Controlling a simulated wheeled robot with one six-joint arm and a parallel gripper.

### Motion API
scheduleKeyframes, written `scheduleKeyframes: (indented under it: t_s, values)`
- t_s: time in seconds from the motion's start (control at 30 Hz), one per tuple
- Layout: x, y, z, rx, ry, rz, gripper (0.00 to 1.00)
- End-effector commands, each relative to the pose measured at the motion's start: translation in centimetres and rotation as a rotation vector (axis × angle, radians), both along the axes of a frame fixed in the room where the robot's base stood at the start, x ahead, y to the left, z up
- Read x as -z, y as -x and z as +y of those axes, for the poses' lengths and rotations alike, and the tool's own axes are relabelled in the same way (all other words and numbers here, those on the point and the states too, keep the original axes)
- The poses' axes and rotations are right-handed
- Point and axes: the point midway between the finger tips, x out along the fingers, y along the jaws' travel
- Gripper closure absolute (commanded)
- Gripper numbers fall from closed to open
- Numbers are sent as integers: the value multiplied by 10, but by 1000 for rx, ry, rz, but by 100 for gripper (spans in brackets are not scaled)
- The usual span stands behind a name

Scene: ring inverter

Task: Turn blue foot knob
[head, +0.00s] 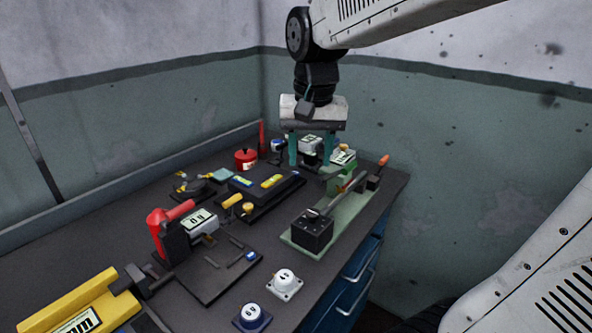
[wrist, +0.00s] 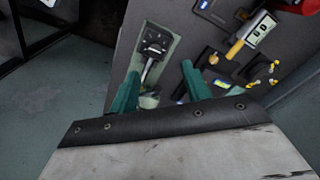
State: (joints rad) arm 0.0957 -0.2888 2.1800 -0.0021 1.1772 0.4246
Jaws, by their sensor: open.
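A round white-topped knob with a blue foot (head: 252,318) stands at the near edge of the dark bench, at the bottom of the head view. A similar knob with a white foot (head: 285,281) is just behind it to the right. I cannot make out either knob in the wrist view. My gripper (head: 311,158) points down over the far right part of the bench, well away from the blue-foot knob. Its two teal fingers are apart, and in the wrist view (wrist: 160,70) nothing is gripped between them.
Below my gripper is a green-based device with a black block (head: 312,231) and a lever. A red-handled device (head: 172,232) and a yellow device (head: 78,306) stand to the left. A red pot (head: 246,158) is at the back. Walls close off the back and left.

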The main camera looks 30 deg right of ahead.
Motion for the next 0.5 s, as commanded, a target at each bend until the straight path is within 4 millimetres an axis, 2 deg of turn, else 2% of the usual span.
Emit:
scheduleKeyframes:
  t_s: [0.03,0.27,0.5]
  values:
    - [2,-20,-6,50,-4,10,52]
    - [18,-103,-35,292,-18,26,52]
    - [56,-186,-73,546,-30,43,52]
